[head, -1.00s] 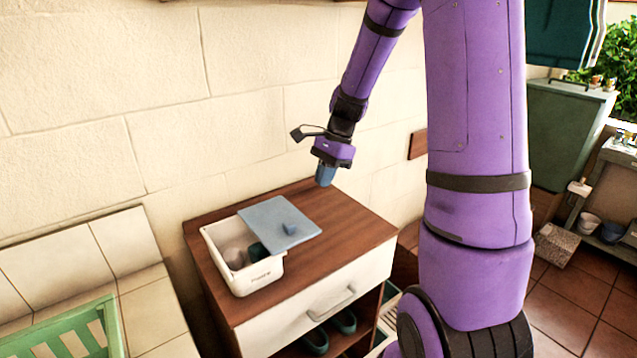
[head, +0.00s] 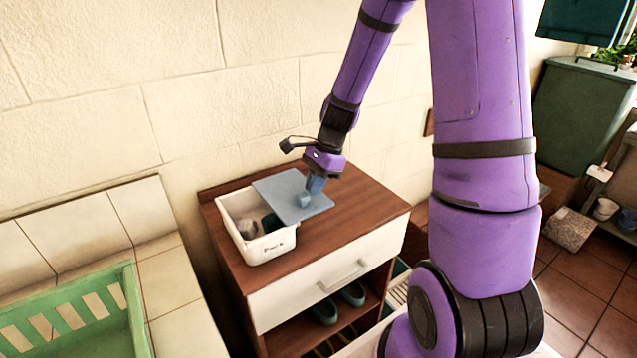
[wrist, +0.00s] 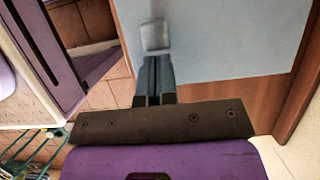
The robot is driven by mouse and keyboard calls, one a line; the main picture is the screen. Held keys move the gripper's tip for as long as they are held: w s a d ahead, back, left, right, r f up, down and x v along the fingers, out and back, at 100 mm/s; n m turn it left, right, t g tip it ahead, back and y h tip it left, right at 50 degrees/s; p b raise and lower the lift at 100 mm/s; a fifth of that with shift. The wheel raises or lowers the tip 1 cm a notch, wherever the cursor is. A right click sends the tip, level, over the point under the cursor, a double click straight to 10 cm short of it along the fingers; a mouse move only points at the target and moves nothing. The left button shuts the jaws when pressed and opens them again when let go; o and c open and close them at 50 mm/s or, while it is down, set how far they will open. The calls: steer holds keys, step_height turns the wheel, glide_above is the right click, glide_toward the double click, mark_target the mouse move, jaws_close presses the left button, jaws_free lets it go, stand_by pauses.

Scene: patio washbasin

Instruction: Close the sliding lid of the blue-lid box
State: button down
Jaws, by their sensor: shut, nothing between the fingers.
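The white box (head: 262,250) stands on the wooden top of a small cabinet. Its blue sliding lid (head: 277,188) is partly open, shifted to the right and overhanging the box's right side. Grey and dark items show in the uncovered left part. A small raised blue knob (head: 304,200) sits on the lid. My gripper (head: 315,186) is shut and empty, just right of the knob and low over the lid. In the wrist view the shut fingers (wrist: 154,75) point at the knob (wrist: 155,35) on the lid (wrist: 220,40). I cannot tell whether they touch it.
The wooden cabinet top (head: 365,205) is bare to the right of the lid. A drawer with a handle (head: 343,275) is below, and teal shoes (head: 340,302) stand on the shelf. A green crate (head: 140,310) is at the lower left. The wall is close behind.

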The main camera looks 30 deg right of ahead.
mark_target(274, 201)
steer(key=a, duration=1.1)
stand_by(0.3)
